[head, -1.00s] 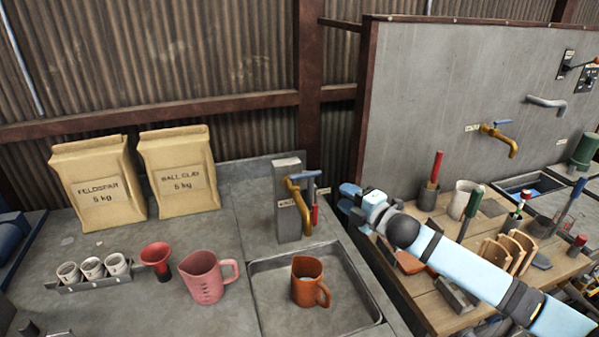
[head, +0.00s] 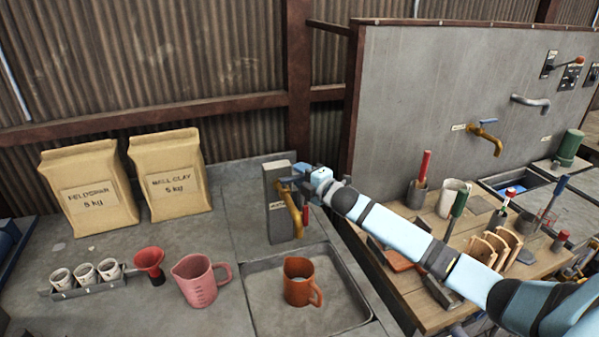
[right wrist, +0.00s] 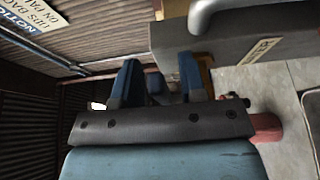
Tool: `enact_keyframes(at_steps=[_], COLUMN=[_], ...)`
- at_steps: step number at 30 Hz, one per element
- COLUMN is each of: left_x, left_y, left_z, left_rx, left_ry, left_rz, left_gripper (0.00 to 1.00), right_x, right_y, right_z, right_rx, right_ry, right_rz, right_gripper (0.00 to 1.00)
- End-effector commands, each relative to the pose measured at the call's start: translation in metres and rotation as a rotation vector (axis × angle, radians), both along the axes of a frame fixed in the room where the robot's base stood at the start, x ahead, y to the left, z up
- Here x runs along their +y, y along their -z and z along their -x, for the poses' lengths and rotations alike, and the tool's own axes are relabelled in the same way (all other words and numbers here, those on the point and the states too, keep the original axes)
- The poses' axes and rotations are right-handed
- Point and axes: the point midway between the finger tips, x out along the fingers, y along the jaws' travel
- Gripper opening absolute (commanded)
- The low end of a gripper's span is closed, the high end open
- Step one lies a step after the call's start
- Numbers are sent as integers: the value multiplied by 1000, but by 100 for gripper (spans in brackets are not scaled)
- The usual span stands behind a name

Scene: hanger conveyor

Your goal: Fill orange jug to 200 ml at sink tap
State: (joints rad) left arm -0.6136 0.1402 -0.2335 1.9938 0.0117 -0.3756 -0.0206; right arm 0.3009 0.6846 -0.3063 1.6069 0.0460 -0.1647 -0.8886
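The orange jug (head: 300,283) stands upright in the sink basin (head: 352,296), its handle to the right. The brass sink tap (head: 291,212) comes off a grey post (head: 275,205), and its spout hangs above the jug. No water stream is discernible, and the level inside is too small to read. My right gripper (head: 297,182) is at the top of the tap and mostly hides its blue lever. In the right wrist view, its fingers (right wrist: 159,84) stand apart, with a small blue part between them; contact is unclear. My left gripper is not in view.
A pink jug (head: 198,281), a red funnel (head: 150,263) and several small cups (head: 84,275) stand left of the sink. Two paper sacks (head: 173,180) stand behind. A wooden bench (head: 410,270) with tools and a second tap (head: 485,137) are at right.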

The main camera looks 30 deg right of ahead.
Motion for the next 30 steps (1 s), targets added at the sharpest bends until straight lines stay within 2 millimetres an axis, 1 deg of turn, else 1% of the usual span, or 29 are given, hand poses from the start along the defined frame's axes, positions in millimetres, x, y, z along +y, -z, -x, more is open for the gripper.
enact_keyframes(at_steps=[1, 4, 12, 17, 18, 25, 30], left_x=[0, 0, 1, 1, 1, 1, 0], left_y=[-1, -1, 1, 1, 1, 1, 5], left_z=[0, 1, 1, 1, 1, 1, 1], left_rx=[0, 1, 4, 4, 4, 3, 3], left_ry=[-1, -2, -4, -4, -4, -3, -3], left_rz=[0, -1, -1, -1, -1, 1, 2], left_gripper=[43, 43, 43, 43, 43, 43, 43], right_x=[1, 2, 2, 2, 2, 3, 8], right_y=[-1, 0, 0, 0, 0, 1, 3], right_z=[-4, -8, -9, -9, -9, -8, -5], right_rx=[0, -1, 0, 0, 0, -1, -2], right_ry=[0, 0, 0, 0, 0, 10, 89], right_rz=[-1, -1, 0, 0, 0, -1, -5], right_gripper=[38, 38, 38, 2, 0, 0, 0])
